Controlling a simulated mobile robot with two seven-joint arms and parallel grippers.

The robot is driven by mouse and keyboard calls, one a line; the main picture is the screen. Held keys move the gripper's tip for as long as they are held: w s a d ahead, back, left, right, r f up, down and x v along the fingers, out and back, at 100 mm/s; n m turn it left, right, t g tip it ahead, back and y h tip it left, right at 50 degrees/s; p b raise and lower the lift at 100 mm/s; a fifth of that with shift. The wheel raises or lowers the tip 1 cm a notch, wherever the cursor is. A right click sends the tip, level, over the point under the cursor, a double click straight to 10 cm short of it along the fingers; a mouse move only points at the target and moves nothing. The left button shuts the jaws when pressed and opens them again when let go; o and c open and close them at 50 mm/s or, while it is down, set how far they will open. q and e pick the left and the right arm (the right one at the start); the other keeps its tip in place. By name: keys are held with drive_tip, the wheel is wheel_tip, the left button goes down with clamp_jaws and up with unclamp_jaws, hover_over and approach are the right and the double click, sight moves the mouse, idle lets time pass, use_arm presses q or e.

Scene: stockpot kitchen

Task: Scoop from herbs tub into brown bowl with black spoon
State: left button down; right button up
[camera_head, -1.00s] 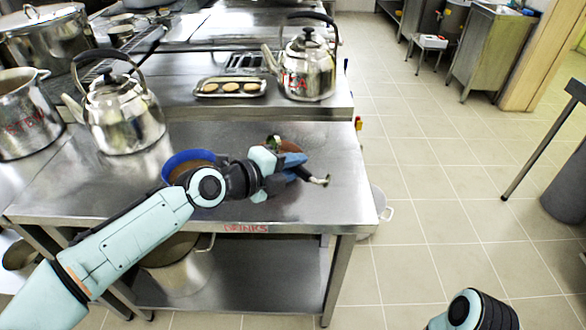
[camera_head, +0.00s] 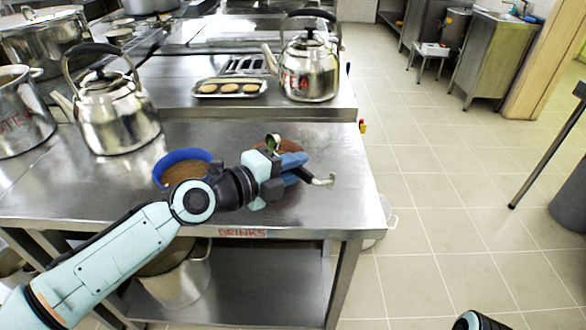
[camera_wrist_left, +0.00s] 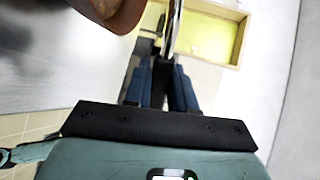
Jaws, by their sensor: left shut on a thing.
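My left gripper (camera_head: 292,167) is shut on the black spoon (camera_head: 321,181) above the right part of the steel table. The spoon's pale, hooked end sticks out to the right; its dark, greenish scoop end shows above the gripper. A shiny shaft stands between the blue fingers in the wrist view (camera_wrist_left: 174,28). The brown bowl (camera_head: 291,146) lies behind the gripper, mostly hidden; part of it shows at the top of the wrist view (camera_wrist_left: 112,12). A blue-rimmed tub (camera_head: 183,155) with brownish contents, apparently the herbs tub, stands left of the gripper.
A kettle (camera_head: 117,118) stands at the table's back left. Another kettle (camera_head: 309,72) and a tray of round items (camera_head: 229,88) stand on the counter behind. The table's front left is clear. A pot (camera_head: 178,279) is on the lower shelf.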

use_arm(q)
drive_tip(key=shift+s+a+h+b, duration=0.15)
drive_tip(key=shift+h+b, duration=0.15)
drive_tip(key=shift+b, duration=0.6)
drive_tip(key=shift+f+t, duration=0.15)
drive_tip(key=shift+t, duration=0.25)
drive_tip(key=shift+s+a+t+h, duration=0.1)
drive_tip(key=shift+t+h, duration=0.3)
drive_tip(key=shift+h, duration=0.15)
drive_tip(key=shift+s+a+t+h, duration=0.1)
drive_tip(key=shift+t+h, duration=0.3)
drive_tip(key=shift+h, duration=0.15)
drive_tip(key=shift+a+f+t+h, duration=0.1)
drive_tip(key=shift+f+t+h, duration=0.25)
drive_tip(key=shift+t+h, duration=0.7)
use_arm(e)
drive_tip(key=shift+g, duration=0.7)
drive_tip(key=shift+s+d+f, duration=0.1)
drive_tip(key=shift+s+f, duration=0.25)
drive_tip(key=shift+s, duration=0.3)
drive_tip(key=shift+s+d+f, duration=0.1)
drive_tip(key=shift+s+f, duration=0.2)
drive_tip(key=shift+s, duration=0.35)
drive_tip(key=shift+s+d+f, duration=0.1)
drive_tip(key=shift+s+f, duration=0.25)
drive_tip(key=shift+s, duration=0.3)
use_arm(q)
drive_tip(key=shift+s, duration=0.1)
drive_tip(key=shift+f+h, duration=0.1)
drive_tip(key=shift+h, duration=0.25)
